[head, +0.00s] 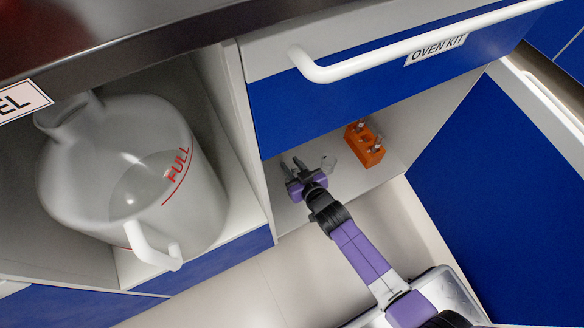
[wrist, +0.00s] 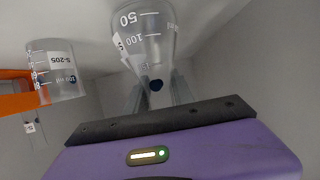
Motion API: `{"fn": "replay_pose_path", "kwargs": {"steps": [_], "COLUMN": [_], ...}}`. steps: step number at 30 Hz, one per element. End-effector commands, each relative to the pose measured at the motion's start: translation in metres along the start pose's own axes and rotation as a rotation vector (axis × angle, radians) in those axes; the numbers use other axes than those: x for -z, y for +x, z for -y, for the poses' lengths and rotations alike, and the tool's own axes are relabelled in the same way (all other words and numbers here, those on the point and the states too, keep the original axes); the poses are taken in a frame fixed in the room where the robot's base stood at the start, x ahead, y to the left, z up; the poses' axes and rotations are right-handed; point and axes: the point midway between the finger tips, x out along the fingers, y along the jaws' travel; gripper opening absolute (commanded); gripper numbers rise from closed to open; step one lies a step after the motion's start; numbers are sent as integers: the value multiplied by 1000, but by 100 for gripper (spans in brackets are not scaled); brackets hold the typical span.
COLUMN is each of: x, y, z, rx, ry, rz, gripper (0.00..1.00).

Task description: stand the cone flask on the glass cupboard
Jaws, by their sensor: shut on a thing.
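The cone flask (wrist: 146,38) is clear glass with white 50 and 100 marks and a label. It fills the upper middle of the wrist view, its narrow end between the fingers of my gripper (wrist: 157,88). My gripper is shut on it there. In the head view my gripper (head: 292,165) is inside an open cupboard (head: 388,195) under the OVEN KIT drawer. No sign in view names the glass cupboard.
An orange rack (head: 364,144) stands right of my gripper in the cupboard; the wrist view shows a clear beaker (wrist: 55,70) by it. A blue door (head: 500,180) is at the right. A large FULL-marked vessel (head: 125,180) is at the left, beyond a partition.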

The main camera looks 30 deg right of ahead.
Motion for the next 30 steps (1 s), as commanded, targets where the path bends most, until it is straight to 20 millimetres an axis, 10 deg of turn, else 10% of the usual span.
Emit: {"fn": "replay_pose_path", "kwargs": {"steps": [10, 11, 14, 30], "x": [-2, -2, -2, 3], "y": [1, 1, 1, -17], "z": [0, 0, 0, -3], "rx": [-1, -1, -1, -4], "ry": [0, 0, 0, -1], "rz": [0, 1, 0, 1], "gripper": [0, 33, 51, 51]}}
